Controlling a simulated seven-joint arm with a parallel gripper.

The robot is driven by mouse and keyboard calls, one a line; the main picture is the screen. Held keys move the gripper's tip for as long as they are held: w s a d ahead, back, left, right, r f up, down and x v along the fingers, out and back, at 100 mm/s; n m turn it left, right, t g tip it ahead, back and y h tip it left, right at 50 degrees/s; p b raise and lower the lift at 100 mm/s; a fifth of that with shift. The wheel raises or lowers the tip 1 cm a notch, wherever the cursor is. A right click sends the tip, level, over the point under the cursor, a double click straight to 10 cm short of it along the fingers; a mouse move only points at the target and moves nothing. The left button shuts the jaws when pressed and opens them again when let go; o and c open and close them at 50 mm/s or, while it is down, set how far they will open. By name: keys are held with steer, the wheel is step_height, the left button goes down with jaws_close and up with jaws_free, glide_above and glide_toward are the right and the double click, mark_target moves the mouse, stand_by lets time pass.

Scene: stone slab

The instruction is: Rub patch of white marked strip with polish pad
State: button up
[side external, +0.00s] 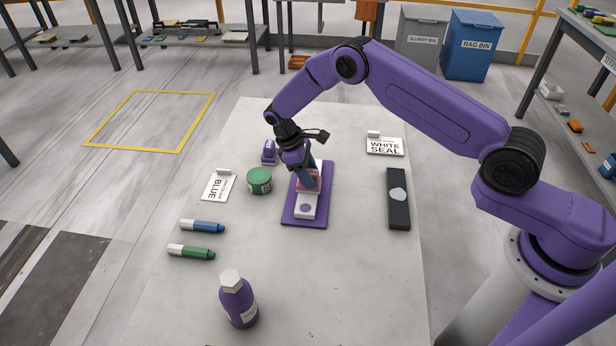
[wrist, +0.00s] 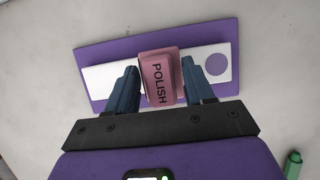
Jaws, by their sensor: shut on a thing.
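My gripper (side external: 309,180) is shut on the pink polish pad (wrist: 160,76), marked POLISH, with one finger on each side of it. The pad also shows in the side view (side external: 301,187). A white strip (wrist: 98,78) with a round purple patch (wrist: 217,64) lies on a purple mat (wrist: 110,50). The pad is over the middle of this strip, beside the patch and not covering it. I cannot tell whether it touches the strip. A black strip (side external: 399,215) with a round pale patch (side external: 398,194) lies on the slab to the right.
The stone slab (side external: 340,290) also holds a green tin (side external: 259,181), a purple bottle (side external: 238,300), blue (side external: 202,226) and green (side external: 191,252) markers, and BLUE (side external: 215,187) and WHITE SEAL (side external: 385,146) cards. A small purple object (side external: 269,153) stands behind the tin. The slab's front right is clear.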

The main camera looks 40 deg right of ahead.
steer(key=shift+w+d+f, duration=0.15)
steer(key=shift+w+d, duration=0.7)
steer(key=shift+d, duration=0.1)
steer(key=shift+w+d+f, duration=0.1)
steer(key=shift+w+d, duration=0.75)
steer(key=shift+d, duration=0.1)
steer(key=shift+s+a, duration=1.05)
steer(key=shift+s+a+r, duration=0.15)
steer(key=shift+s+a, duration=0.65)
steer(key=shift+a, duration=0.05)
steer(key=shift+s+a+r, duration=0.1)
steer(key=shift+s+a, duration=0.65)
steer(key=shift+a, duration=0.1)
steer(key=shift+w+d+f, duration=0.15)
steer(key=shift+w+d, duration=1.4)
steer(key=shift+d, duration=0.1)
steer(key=shift+w+d, duration=0.95)
steer(key=shift+w, duration=0.1)
steer(key=shift+s+a, duration=2.65)
steer(key=shift+s, duration=0.05)
steer(key=shift+w+d+r, duration=0.2)
steer(key=shift+w+d, duration=1.25)
steer(key=shift+w, duration=0.05)
steer(key=shift+w+d+f, duration=0.15)
steer(key=shift+w+d, duration=1.1)
